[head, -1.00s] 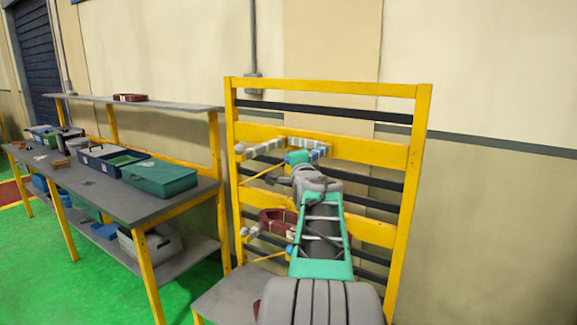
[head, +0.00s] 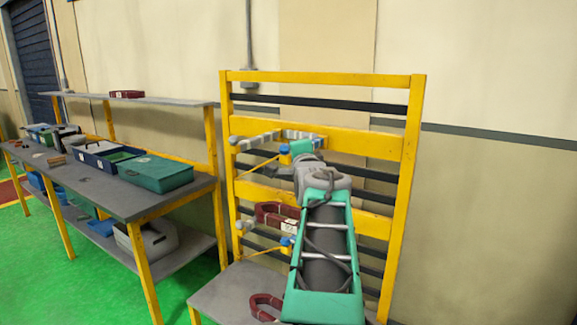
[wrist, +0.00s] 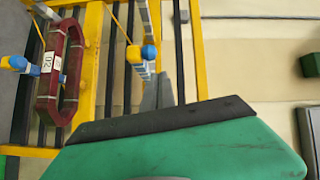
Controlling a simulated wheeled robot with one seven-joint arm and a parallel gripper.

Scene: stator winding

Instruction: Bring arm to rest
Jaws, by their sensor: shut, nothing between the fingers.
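My arm (head: 326,230) reaches up in front of the yellow rack in the head view, with its end hidden behind its own links. In the wrist view my gripper (wrist: 165,122) fills the bottom as a broad green part with a black edge. It is shut and holds nothing. The yellow rack (head: 245,76) has grey padded, blue-tipped holders. A dark red coil with a white label (head: 270,213) hangs at its middle, left of my arm. This coil (wrist: 47,85) shows at the left of the wrist view, apart from my gripper.
Another red coil (head: 262,301) lies on the grey surface (head: 222,293) below the rack, close to my arm. The workbench (head: 128,203) at left carries a green case (head: 155,172) and several boxes. A red coil (head: 127,94) lies on its shelf. Green floor (head: 90,285) is clear in front.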

